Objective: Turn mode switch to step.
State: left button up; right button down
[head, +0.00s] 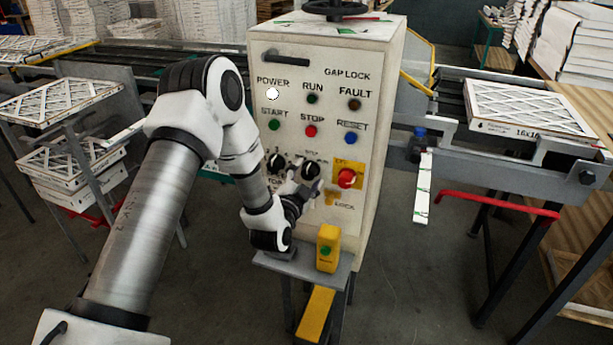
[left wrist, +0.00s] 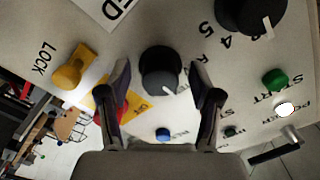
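The mode switch is a round black knob (head: 311,170) on the white control panel (head: 350,80). In the left wrist view the same knob (left wrist: 160,70) has a white pointer mark aimed to the lower right. My left gripper (head: 304,186) is at the panel, just below the knob in the head view. In the left wrist view the fingers of my left gripper (left wrist: 164,82) are apart, one on each side of the knob, with a gap visible on both sides. Labels around the knob are partly hidden. My right gripper is in neither view.
A second black knob (head: 276,163) with numbers is close beside it. A red emergency button (head: 347,178) on a yellow plate is to the right. START, STOP and RESET buttons sit above. A yellow box with a green button (head: 328,248) stands on the ledge below.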

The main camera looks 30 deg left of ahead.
pick_arm(q)
jog(key=v, duration=1.2)
jog(key=shift+f, duration=0.15)
jog(key=s+d+f+m+g+h, duration=0.15)
jog(key=s+d+f+g, duration=0.4)
jog(key=f, duration=0.55)
jog(key=s+d+f+g+h, duration=0.35)
jog(key=s+d+f, duration=0.2)
jog(key=f, duration=0.55)
jog(key=s+f+n+g, duration=0.3)
jog(key=s+n+g, duration=0.1)
jog(key=s, duration=0.3)
jog(key=s+f+n+g, duration=0.3)
jog(key=s+n+g, duration=0.1)
jog(key=s, duration=0.4)
jog(key=shift+g, duration=0.3)
